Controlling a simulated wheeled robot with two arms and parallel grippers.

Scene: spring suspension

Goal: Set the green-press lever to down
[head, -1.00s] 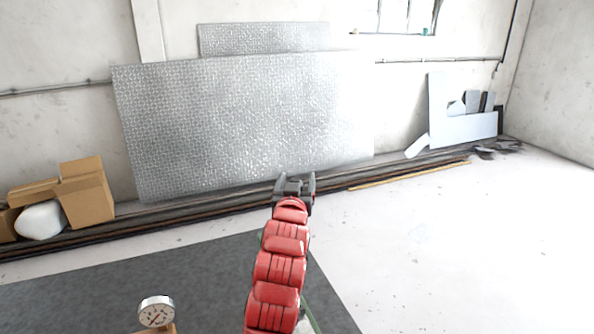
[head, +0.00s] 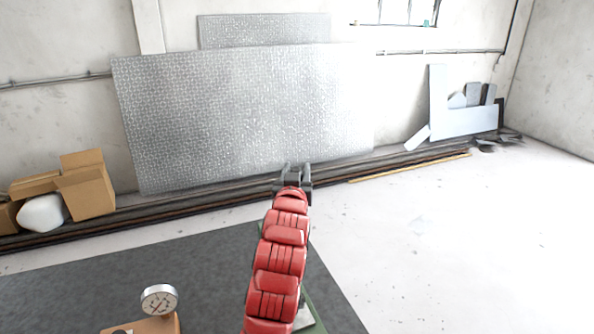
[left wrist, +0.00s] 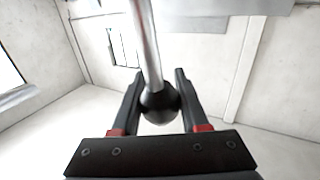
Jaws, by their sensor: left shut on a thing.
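In the left wrist view, the lever is a bright metal rod (left wrist: 146,45) with a black ball knob (left wrist: 160,102) at its end. My left gripper (left wrist: 159,74) is shut on this knob, one finger on each side. In the head view my left gripper (head: 297,172) points away from me, at the end of my red arm. The lever cannot be made out there. A green part (head: 315,312), perhaps the press, shows in slivers beside my arm; my arm hides most of it. My right gripper is in neither view.
A round dial gauge (head: 160,298) on a wooden base (head: 150,325) stands at the lower left. A dark grey mat (head: 90,285) lies under the work area. Cardboard boxes (head: 88,190) and metal plates (head: 240,115) are at the far wall. The floor to the right is clear.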

